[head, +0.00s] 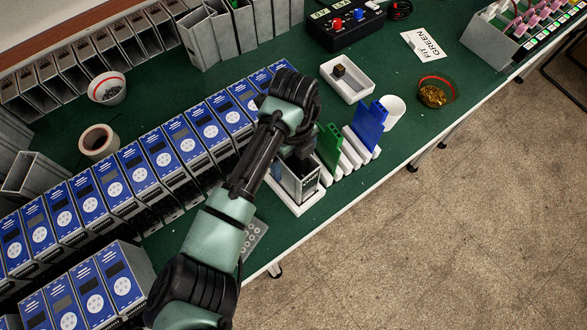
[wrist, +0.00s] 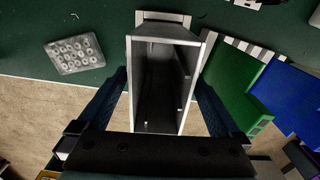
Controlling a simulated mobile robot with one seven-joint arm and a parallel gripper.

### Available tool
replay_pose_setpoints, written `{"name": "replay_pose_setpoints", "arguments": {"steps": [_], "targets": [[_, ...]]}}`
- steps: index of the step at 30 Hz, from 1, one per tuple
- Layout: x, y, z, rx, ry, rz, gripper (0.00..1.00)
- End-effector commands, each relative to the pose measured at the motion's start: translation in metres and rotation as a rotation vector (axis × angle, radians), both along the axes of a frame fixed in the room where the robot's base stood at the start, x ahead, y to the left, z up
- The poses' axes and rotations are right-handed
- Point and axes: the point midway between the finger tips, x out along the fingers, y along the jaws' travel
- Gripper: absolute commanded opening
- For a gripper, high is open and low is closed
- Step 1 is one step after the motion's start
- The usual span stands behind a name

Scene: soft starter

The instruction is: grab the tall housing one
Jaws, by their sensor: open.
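A tall, open-topped grey housing (wrist: 161,85) stands upright in the middle of the wrist view, with its hollow dark inside showing. In the head view the housing (head: 301,186) stands on a white base (head: 307,207) near the table's front edge, partly hidden by my arm. My gripper (wrist: 158,108) is open, with one blue-black finger on each side of the housing. Whether either finger touches it I cannot tell. In the head view my gripper (head: 297,155) is right above the housing and mostly hidden behind my wrist.
A green board (head: 329,146) and a blue board (head: 370,122) stand in a white slotted rack (head: 353,150) close right of the housing. Rows of blue-faced units (head: 130,165) fill the left. A plate with round holes (wrist: 75,53) lies nearby. Empty grey housings (head: 200,38) stand behind.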

Motion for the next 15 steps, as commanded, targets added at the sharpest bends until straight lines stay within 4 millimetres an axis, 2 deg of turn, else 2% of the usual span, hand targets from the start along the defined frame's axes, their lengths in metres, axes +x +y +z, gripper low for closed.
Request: {"name": "replay_pose_setpoints", "arguments": {"steps": [3, 10, 15], "targets": [[-0.0001, 0.0, -0.0081, 0.001, -0.001, 0.0, 1.0], [0.0001, -0.0002, -0.0093, 0.0, -0.001, -0.001, 0.98], [0.0001, -0.0002, -0.0091, 0.0, -0.001, -0.001, 0.68]]}}
